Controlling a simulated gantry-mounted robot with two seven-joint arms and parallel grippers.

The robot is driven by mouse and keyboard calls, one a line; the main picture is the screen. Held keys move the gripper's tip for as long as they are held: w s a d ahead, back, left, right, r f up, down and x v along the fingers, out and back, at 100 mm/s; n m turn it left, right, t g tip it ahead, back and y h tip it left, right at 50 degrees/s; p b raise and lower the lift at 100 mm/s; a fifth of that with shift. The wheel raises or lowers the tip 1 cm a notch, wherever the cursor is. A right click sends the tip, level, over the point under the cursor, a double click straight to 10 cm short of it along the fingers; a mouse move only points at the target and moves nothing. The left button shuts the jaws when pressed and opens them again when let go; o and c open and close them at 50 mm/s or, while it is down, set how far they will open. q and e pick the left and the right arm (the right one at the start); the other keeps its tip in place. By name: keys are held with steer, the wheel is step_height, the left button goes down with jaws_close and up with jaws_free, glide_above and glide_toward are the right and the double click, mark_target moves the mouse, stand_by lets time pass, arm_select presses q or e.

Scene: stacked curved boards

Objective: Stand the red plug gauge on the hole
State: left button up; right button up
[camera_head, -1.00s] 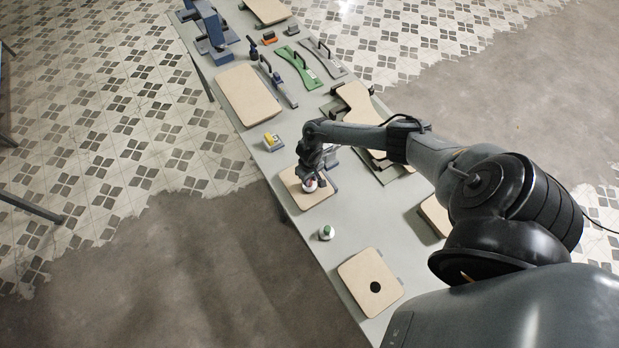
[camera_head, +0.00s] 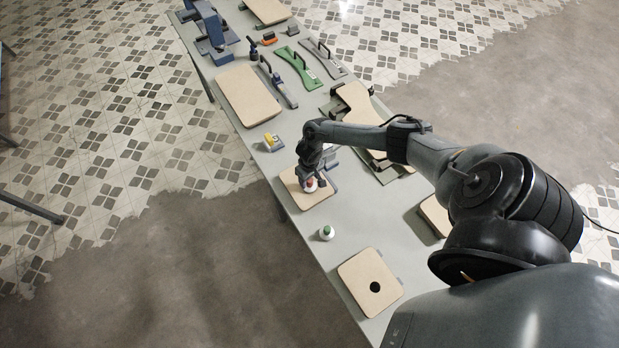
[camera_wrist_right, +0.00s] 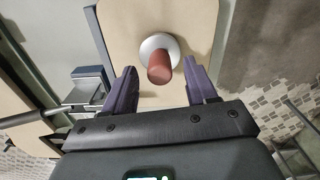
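The red plug gauge (camera_head: 310,184) has a red handle and a pale round flange. It stands on a tan board (camera_head: 303,198) under my right gripper (camera_head: 320,172). In the right wrist view the gauge (camera_wrist_right: 159,72) appears upright on the board (camera_wrist_right: 190,22), and its flange covers the spot beneath it, so no hole shows there. My right gripper (camera_wrist_right: 160,66) is open, with a finger on each side of the handle and visible gaps between. My left gripper is not in view.
A green-topped gauge (camera_head: 326,232) stands on the table nearer me. A yellow-topped block (camera_head: 271,141) and a large tan board (camera_head: 247,94) lie farther off. Stacked curved boards (camera_head: 360,103) are right of them.

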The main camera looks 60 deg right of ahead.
mark_target(310, 180)
stand_by(0.3)
step_height(310, 180, up, 11)
stand_by(0.6)
steer(key=shift+f, duration=0.1)
